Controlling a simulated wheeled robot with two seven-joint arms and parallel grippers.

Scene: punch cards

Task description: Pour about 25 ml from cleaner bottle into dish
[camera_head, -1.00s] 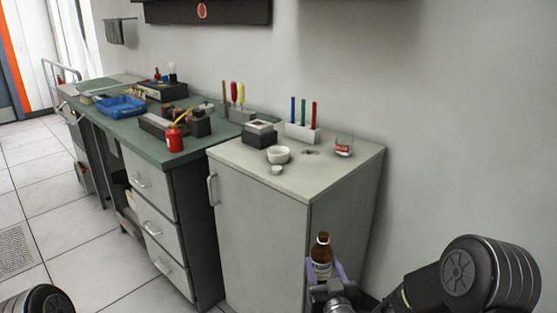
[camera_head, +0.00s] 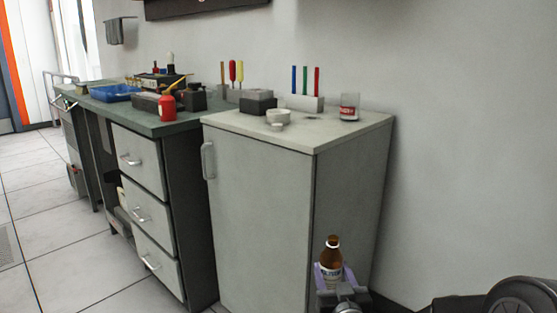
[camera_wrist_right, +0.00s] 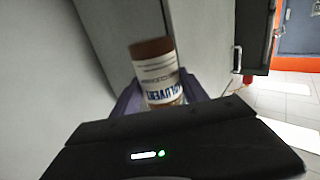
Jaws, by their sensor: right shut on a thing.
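A brown bottle with a white label (camera_head: 332,256) stands upright in my right gripper (camera_head: 330,276), low in front of the pale cabinet. The right gripper's lilac fingers are shut on the bottle. In the right wrist view the bottle (camera_wrist_right: 155,70) is between the fingers, with blue label print that seems to read SOLVENT. A small white dish (camera_head: 279,116) sits on the cabinet top, well above and left of the bottle. A smaller white item (camera_head: 276,126) is just in front of it. My left gripper is out of view.
The pale cabinet (camera_head: 256,190) has a red-labelled glass (camera_head: 349,107) near its right back corner, a pen stand (camera_head: 305,103) and a grey-black box (camera_head: 258,102). The cabinet top's front right is clear.

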